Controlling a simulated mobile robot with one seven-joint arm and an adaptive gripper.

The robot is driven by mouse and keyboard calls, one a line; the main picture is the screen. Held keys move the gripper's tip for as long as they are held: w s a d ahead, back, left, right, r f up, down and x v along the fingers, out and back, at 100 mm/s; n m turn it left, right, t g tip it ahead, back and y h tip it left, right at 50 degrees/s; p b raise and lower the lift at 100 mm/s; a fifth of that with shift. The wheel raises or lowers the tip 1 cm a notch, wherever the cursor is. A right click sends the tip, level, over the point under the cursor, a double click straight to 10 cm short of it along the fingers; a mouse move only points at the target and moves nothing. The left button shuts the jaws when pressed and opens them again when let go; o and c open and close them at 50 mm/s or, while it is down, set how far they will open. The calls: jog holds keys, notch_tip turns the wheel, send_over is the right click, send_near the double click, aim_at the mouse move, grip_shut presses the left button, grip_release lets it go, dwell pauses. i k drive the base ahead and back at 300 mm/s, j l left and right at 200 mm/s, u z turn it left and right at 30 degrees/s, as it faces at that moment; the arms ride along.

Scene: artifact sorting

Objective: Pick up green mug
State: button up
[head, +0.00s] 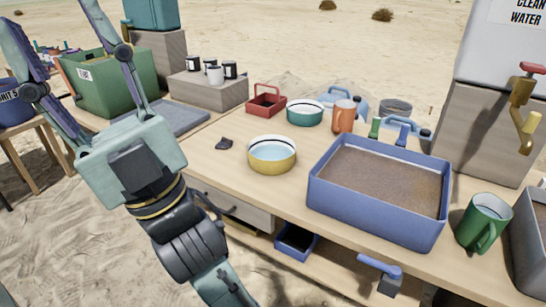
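The green mug (485,222) stands upright on the wooden workbench at the right, its handle toward the front and its inside pale. It is right of the blue sandy tray, near the bench's front edge. My gripper (55,35) is at the upper left, far from the mug. Its two long fingers are spread wide with nothing between them. One fingertip runs out of the top of the view.
A blue tray of brown soil (378,246) lies left of the mug. A grey bin (529,262) stands close on its right. A water tank with a tap (522,112) rises behind. A yellow bowl (272,166) and an orange mug (343,116) are further left.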

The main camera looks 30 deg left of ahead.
aim_at(486, 215)
jog(key=l+z, duration=0.5)
jog(key=z, duration=0.2)
jog(key=i+l+z, duration=0.1)
jog(key=l+z, duration=0.25)
jog(key=j, duration=0.1)
